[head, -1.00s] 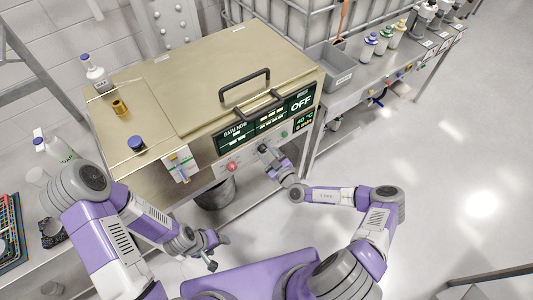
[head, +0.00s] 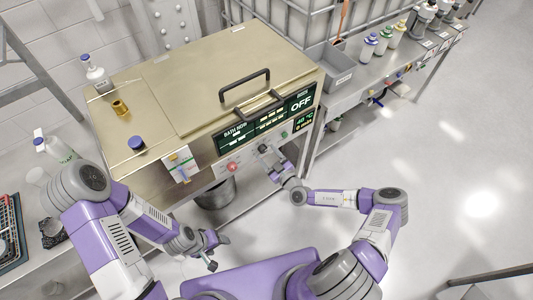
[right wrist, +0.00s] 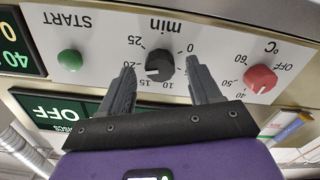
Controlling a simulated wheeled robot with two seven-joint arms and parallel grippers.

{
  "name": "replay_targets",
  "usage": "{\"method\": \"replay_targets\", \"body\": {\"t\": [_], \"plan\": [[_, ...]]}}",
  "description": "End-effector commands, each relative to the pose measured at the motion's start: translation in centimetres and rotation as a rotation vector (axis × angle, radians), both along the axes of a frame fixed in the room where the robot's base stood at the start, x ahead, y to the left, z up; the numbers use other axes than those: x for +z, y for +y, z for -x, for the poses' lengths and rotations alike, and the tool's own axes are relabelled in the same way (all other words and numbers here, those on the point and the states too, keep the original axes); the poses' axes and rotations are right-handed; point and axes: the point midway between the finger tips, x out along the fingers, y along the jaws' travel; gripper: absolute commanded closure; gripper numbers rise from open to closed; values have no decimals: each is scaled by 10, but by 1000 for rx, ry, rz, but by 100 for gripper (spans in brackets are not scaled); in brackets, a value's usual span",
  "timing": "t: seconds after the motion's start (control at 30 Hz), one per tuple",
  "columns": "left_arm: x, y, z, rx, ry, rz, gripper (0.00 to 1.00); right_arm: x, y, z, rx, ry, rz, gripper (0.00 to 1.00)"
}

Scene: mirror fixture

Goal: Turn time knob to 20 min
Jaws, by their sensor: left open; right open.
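The dark time knob (right wrist: 160,66), marked "min", is on the bath's front panel and appears upside down in the right wrist view. A pale mark shows on its lower left side, toward the 15–20 part of the scale; I cannot tell the exact reading. My right gripper (right wrist: 160,70) is open, with one finger on each side of the knob; I cannot tell whether they touch it. In the head view my right gripper (head: 265,150) is at the front panel and hides the knob. My left gripper (head: 217,252) is open and empty, low in front of the bath.
A green START button (right wrist: 70,60) and a red temperature knob (right wrist: 260,79) flank the time knob. The bath (head: 185,85) has a handled lid, with bottles on its left. The display (head: 301,104) reads OFF. A grey bin (head: 336,75) stands right of it. Open floor lies right.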

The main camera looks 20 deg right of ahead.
Motion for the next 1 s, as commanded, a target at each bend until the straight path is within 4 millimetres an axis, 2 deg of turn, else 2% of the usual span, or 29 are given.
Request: {"method": "replay_targets", "body": {"t": [0.2, 0.4, 1.0], "plan": [[6, 0, 0, 0, 0, 0, 36, 1, -14, 37, -2, 3, 0, 37], [7, 0, 0, 0, 0, 0, 36, 0, -21, 57, 0, 1, -1, 37], [7, 0, 0, 0, 0, 0, 36, 0, -21, 60, 3, 0, 2, 37]]}}
